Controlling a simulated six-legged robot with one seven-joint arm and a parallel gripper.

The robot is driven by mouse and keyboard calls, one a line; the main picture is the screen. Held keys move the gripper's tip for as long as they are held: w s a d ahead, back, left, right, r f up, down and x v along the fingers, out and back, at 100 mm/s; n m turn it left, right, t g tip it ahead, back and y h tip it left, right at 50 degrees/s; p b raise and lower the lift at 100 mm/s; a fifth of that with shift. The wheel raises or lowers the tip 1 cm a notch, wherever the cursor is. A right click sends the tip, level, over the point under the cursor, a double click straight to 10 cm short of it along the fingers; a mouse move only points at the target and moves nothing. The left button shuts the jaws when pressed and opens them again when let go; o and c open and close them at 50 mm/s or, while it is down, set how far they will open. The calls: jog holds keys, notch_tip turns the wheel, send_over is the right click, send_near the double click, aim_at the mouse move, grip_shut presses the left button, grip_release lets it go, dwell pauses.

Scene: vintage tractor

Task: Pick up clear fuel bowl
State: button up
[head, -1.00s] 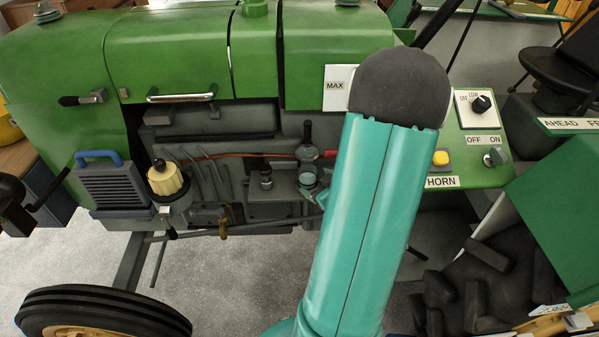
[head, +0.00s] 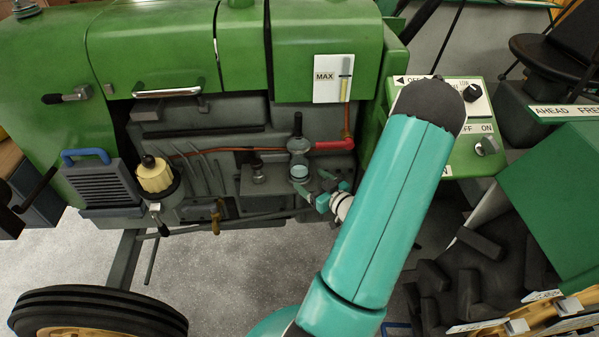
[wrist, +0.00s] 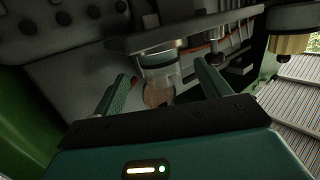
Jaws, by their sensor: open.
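The clear fuel bowl (head: 299,171) hangs under a grey fitting on the tractor's engine side, with pale blue-tinted contents visible. In the wrist view the bowl (wrist: 160,76) shows as a transparent cup below a metal rim, between the two finger lines and a little beyond the fingertips. My gripper (head: 312,184) is open, just right of and slightly below the bowl in the head view. Its teal fingers are spread and hold nothing; I cannot tell whether either touches the glass. In the wrist view my gripper (wrist: 161,76) points at the bowl.
A yellow-white filter (head: 154,175) and blue-handled grey box (head: 96,183) sit left. A control panel (head: 462,125) stands right. A front tyre (head: 95,308) is below.

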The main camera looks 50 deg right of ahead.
aim_at(305, 176)
jog(key=x, duration=0.5)
jog(key=shift+w+f, duration=0.1)
jog(key=shift+c, duration=0.5)
jog(key=c, duration=1.1)
